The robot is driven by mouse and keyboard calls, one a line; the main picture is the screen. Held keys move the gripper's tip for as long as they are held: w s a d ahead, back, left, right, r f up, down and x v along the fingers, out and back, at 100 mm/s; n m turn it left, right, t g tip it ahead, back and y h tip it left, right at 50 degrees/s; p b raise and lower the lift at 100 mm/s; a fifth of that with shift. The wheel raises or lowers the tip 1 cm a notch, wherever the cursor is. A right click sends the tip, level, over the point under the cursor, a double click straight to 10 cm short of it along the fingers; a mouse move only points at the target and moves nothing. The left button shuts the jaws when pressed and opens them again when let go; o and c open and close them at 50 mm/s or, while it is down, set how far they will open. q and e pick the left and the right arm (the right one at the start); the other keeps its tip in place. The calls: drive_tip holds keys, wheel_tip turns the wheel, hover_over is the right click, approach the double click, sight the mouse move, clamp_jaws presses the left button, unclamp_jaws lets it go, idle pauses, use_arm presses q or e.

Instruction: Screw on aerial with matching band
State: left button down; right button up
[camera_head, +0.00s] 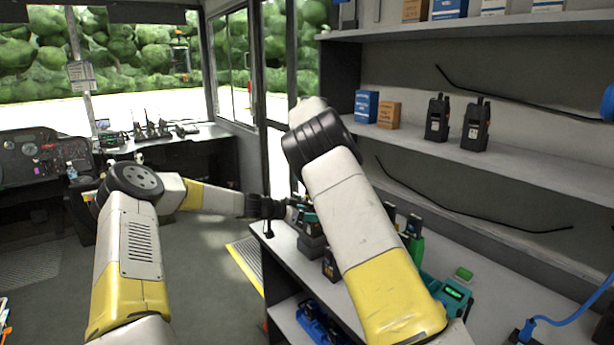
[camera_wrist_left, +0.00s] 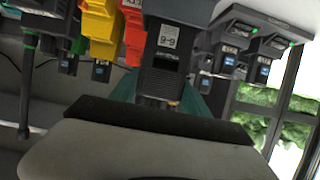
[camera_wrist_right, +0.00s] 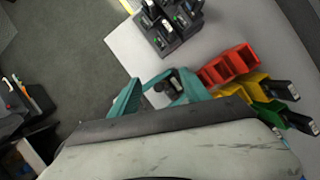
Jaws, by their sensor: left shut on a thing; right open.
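My left gripper (camera_wrist_left: 160,98) is shut on a dark grey radio (camera_wrist_left: 166,62) with a printed label, between its teal fingers. In the head view the left gripper (camera_head: 297,212) is small and partly hidden by my right arm, above the bench. My right gripper (camera_wrist_right: 158,92) is open in the right wrist view, over the bench edge. A small dark piece (camera_wrist_right: 172,86) shows between or beyond its fingers; I cannot tell what it is. In the left wrist view a thin black rod (camera_wrist_left: 25,95) with green at one end resembles an aerial. No band on the held radio is readable.
A dark charger rack (camera_wrist_right: 168,28) holds several units. Two radios stand on the shelf (camera_head: 540,165).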

drive_tip(key=v, duration=1.2)
drive_tip(key=shift+w, duration=0.1)
use_arm(q)
drive_tip(key=shift+c, duration=2.2)
unclamp_jaws()
drive_tip(key=shift+a, duration=0.1)
drive_tip(key=v, duration=0.7)
drive_tip(key=shift+s+a+r, duration=0.2)
